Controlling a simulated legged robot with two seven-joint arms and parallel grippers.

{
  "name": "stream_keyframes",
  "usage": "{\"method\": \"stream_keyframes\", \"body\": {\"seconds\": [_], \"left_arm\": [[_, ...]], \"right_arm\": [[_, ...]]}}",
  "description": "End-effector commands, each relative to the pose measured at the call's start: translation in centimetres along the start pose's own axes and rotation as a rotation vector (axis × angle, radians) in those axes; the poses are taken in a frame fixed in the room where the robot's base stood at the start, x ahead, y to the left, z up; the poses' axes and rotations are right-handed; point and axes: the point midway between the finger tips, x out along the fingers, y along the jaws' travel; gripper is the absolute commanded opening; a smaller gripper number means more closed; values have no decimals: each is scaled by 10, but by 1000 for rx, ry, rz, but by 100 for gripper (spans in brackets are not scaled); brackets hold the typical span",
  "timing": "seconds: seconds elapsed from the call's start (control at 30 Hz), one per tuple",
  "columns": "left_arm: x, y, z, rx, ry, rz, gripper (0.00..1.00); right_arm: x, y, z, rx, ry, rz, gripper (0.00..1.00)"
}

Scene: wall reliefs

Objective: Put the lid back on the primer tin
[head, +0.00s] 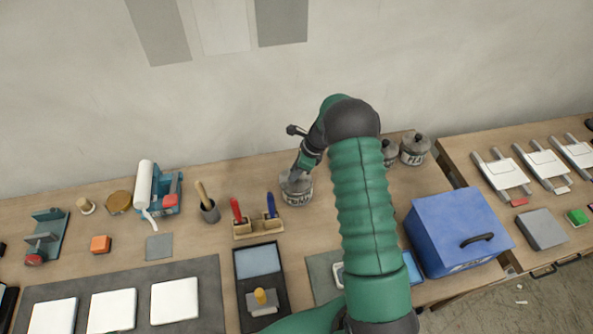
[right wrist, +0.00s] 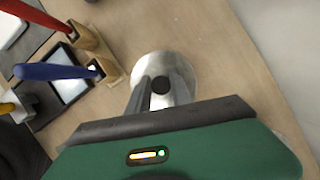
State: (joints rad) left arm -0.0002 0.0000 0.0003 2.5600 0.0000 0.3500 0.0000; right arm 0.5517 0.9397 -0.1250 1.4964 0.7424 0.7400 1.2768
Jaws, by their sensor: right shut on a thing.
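The primer tin (head: 297,198) is a grey metal tin with a dark printed label. It stands upright near the back of the bench, left of my right arm. My right gripper (head: 299,174) reaches down to its top. In the right wrist view, my right gripper (right wrist: 160,88) is shut on the dark knob of a round silver lid (right wrist: 151,63). The lid is over the tin's top. The fingers hide part of it, and I cannot tell whether it touches the rim or is just above. My left gripper is out of view.
Two lidded tins (head: 414,149) stand to the right, partly behind my arm. A wooden holder (head: 257,228) with red and blue-handled tools is close in front-left of the primer tin. A blue box (head: 457,230) stands front right. Bare bench lies behind the holder.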

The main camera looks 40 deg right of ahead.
Motion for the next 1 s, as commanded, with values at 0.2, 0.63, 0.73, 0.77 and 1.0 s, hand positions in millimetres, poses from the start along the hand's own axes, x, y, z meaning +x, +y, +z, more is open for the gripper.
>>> {"method": "stream_keyframes", "body": {"seconds": [0.2,0.63,0.73,0.77,1.0], "left_arm": [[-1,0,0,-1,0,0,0],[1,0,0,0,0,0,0],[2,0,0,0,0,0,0],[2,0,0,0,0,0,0],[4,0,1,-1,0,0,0]], "right_arm": [[0,-3,-2,1,-2,1,0],[2,-5,-5,2,-2,1,0],[2,-6,-6,1,-2,1,0],[3,-6,-6,1,-1,0,0],[5,-10,-11,1,-2,1,0]]}}
